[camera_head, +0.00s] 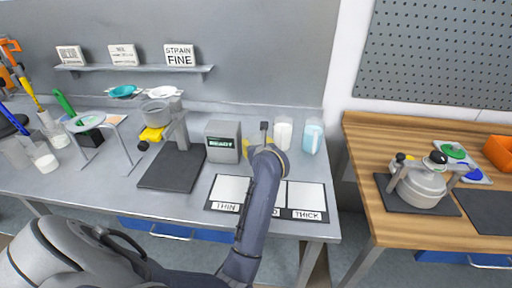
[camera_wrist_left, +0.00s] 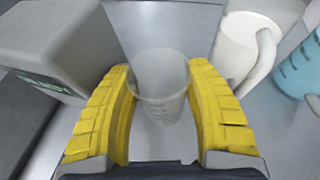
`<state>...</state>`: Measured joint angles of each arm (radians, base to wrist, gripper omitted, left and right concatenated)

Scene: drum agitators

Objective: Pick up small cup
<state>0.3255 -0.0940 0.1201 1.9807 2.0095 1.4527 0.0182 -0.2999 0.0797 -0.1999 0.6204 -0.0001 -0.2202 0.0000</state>
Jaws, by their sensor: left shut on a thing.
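The small cup (camera_wrist_left: 160,75) is a clear, greyish beaker with faint markings, upright in the left wrist view. My left gripper (camera_wrist_left: 162,100) is shut on it, with one yellow finger pad against each side. In the head view my left gripper (camera_head: 249,143) is at the back of the grey bench, mostly behind my own wrist, and the small cup is hidden there. I cannot tell whether the cup touches the bench. My right gripper is in neither view.
A grey box with a green READY display (camera_head: 223,141) stands left of my gripper. A white jug (camera_head: 283,134) and a light-blue jug (camera_head: 313,138) stand close on the right. A labelled THIN/THICK mat (camera_head: 306,197) lies in front. A stand (camera_head: 172,165) is further left.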

